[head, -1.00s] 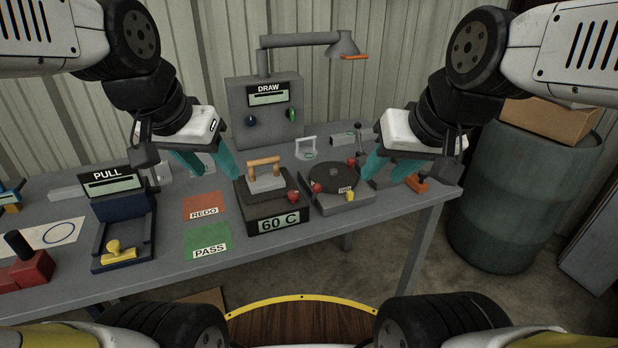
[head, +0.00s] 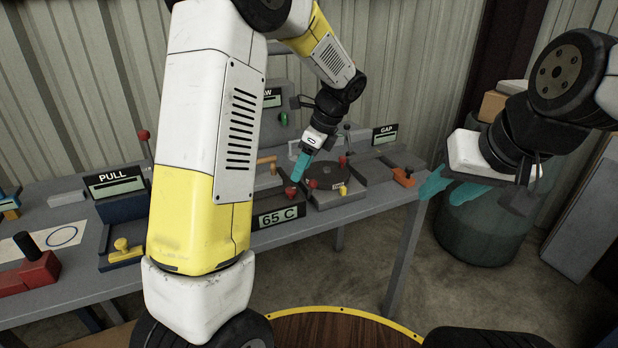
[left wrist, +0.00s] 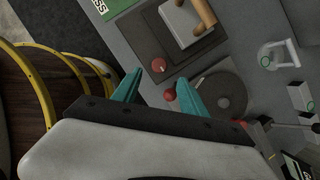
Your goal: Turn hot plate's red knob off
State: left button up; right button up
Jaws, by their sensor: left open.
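The hot plate (head: 278,217) has a dark body with a "65 C" display and a tan-handled block on top. My left arm hides part of it in the head view. Its red knob (head: 291,193) is at the front right corner. My left gripper (head: 296,178) points down just above this knob, fingers open. In the left wrist view the red knob (left wrist: 158,65) lies just beyond and between the open fingertips (left wrist: 158,76). I cannot tell contact. The knob's pointer setting is not readable. My right gripper (head: 440,197) is open and empty, right of the table.
A turntable device (head: 335,173) stands close right of the hot plate; its own red knob (left wrist: 169,95) is near my left fingers. A "GAP" display (head: 385,134) stands behind. The "PULL" device (head: 115,184) is at left. A green barrel (head: 480,235) stands beyond the table.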

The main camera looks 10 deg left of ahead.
aim_at(291, 189)
pick_arm(q)
jog(key=x, duration=0.7)
grip_shut()
